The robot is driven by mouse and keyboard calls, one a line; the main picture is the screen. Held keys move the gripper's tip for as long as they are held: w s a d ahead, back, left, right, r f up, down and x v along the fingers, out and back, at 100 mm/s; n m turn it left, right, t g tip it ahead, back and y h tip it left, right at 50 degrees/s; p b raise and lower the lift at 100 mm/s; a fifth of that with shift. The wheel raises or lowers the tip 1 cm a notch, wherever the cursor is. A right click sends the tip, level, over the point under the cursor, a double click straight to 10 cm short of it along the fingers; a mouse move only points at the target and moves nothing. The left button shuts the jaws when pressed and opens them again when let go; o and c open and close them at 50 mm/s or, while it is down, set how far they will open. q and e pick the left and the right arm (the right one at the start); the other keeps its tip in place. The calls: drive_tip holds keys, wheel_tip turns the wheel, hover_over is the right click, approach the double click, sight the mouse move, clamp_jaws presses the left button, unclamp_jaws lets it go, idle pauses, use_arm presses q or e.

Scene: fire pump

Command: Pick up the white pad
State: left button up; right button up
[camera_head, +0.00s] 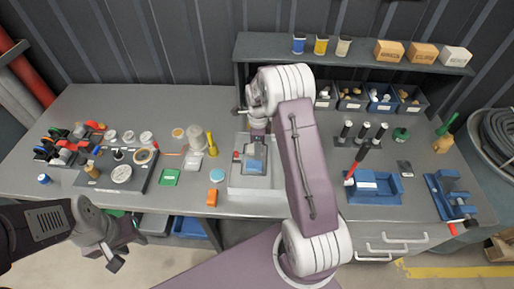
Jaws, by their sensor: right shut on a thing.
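My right gripper (257,138) points down over a pale grey tray (240,184) near the middle of the bench. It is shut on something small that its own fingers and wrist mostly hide. Just below it in the tray is a grey block with a light blue face (255,165). A whitish pad-like piece (197,138) lies left of the tray, beside a yellow bottle (211,143); I cannot tell for sure that it is the white pad. My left gripper (114,258) hangs low in front of the bench's left front edge, away from everything; its jaws are unclear.
A light blue disc (217,175), an orange piece (212,197) and a green card (169,177) lie left of the tray. A dark plate with gauges (108,188) is farther left. A blue bin (375,195) stands right. My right arm crosses the bench's middle.

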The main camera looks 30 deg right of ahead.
wheel_tip(320, 180, up, 4)
drive_tip(key=shift+f+b, duration=0.15)
drive_tip(key=shift+b, duration=0.25)
drive_tip(key=s+d+r, duration=0.2)
drive_tip(key=d+r, duration=0.1)
drive_tip(key=d, duration=0.2)
drive_tip(key=s+d+r+b, duration=0.1)
drive_tip(key=s+d+r, duration=0.1)
drive_tip(key=d+r, duration=0.2)
drive_tip(key=shift+s+d, duration=0.35)
drive_tip(key=shift+d, duration=0.55)
